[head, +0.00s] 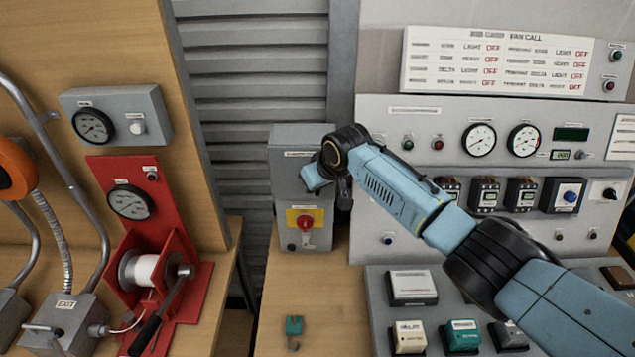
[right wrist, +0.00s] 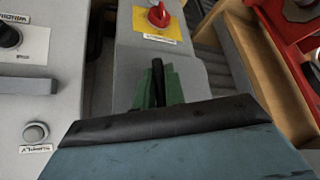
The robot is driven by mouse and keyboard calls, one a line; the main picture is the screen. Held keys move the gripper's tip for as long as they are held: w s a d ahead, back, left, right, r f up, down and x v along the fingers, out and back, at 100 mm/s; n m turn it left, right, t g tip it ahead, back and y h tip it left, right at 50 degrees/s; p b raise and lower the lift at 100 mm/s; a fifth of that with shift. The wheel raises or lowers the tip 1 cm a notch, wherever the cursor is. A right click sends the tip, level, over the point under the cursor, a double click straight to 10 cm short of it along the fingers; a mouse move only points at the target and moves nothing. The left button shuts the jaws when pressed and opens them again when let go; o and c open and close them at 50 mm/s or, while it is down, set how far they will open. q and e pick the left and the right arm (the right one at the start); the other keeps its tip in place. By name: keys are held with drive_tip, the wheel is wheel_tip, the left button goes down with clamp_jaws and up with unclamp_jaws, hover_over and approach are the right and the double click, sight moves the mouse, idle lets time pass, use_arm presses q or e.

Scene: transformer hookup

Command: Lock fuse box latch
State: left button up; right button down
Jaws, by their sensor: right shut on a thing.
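The grey fuse box (head: 284,150) stands upright at the back of the wooden bench in the head view, with a red rotary switch (head: 305,221) on a yellow plate low on its front. My right gripper (head: 318,176) is at the upper right of the box front and hides part of it. In the right wrist view, my right gripper (right wrist: 158,88) is shut on a narrow dark piece, the latch (right wrist: 158,72), against the grey box face; green parts show on both sides of it. The latch is hidden in the head view. My left gripper is not in view.
A teal padlock-like piece (head: 293,326) lies on the bench in front of the box. A grey control panel (head: 440,112) with gauges and switches stands to the right. A red winch stand (head: 128,185) is to the left, across a gap.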

idle(0.3)
drive_tip(key=c, duration=1.8)
unclamp_jaws()
drive_tip(key=shift+o, duration=0.2)
drive_tip(key=shift+s+d+r, duration=0.15)
drive_tip(key=shift+s+r, duration=0.1)
drive_tip(key=shift+r, duration=0.3)
drive_tip(key=v, duration=1.2)
drive_tip(key=shift+s, duration=0.1)
